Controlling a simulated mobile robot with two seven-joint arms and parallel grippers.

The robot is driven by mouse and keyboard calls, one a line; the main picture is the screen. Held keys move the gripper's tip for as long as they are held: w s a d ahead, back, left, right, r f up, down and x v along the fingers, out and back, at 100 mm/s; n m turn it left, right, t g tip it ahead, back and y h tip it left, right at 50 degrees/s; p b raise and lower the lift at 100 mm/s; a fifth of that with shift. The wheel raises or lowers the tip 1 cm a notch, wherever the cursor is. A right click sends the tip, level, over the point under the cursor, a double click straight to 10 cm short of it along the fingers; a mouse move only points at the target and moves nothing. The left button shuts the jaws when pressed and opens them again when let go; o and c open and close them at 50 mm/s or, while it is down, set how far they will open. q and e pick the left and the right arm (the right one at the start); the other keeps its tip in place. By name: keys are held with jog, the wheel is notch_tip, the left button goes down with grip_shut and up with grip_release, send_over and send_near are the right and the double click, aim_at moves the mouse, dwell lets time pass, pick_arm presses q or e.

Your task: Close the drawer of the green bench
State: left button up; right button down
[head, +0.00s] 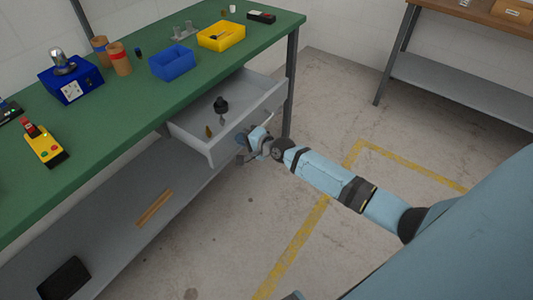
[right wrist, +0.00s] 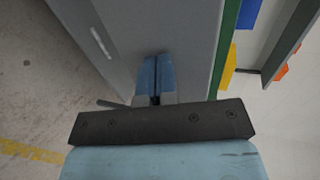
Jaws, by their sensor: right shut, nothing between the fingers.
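The green bench (head: 120,110) runs along the left in the head view. Its grey drawer (head: 232,117) stands pulled out under the top and holds a black knob-like item and small brass pieces. A pale handle bar (right wrist: 102,43) shows on that front, apart from the fingers. My left gripper is out of view.
On the bench top are a blue bin (head: 172,63), a yellow bin (head: 221,36), a blue device (head: 70,80) and a yellow control box (head: 45,146). A bench leg (head: 290,85) stands beside the drawer. The concrete floor (head: 300,200) in front is clear.

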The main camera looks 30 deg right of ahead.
aim_at(200, 123)
jog(key=w+a+b, duration=0.2)
jog(key=w, duration=0.4)
jog(key=w+a+b, duration=0.3)
jog(key=w, duration=0.3)
jog(key=w+a+b, duration=0.2)
jog(key=w, duration=0.4)
jog(key=shift+a+f+b, duration=0.15)
jog(key=shift+a+b, duration=0.05)
jog(key=shift+b, duration=0.2)
jog(key=shift+w+a, duration=0.15)
jog(key=shift+w, duration=0.25)
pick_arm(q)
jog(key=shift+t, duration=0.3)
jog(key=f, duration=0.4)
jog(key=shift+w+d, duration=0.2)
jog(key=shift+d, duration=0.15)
pick_arm(e)
jog(key=shift+r, duration=0.45)
jog(key=shift+r, duration=0.1)
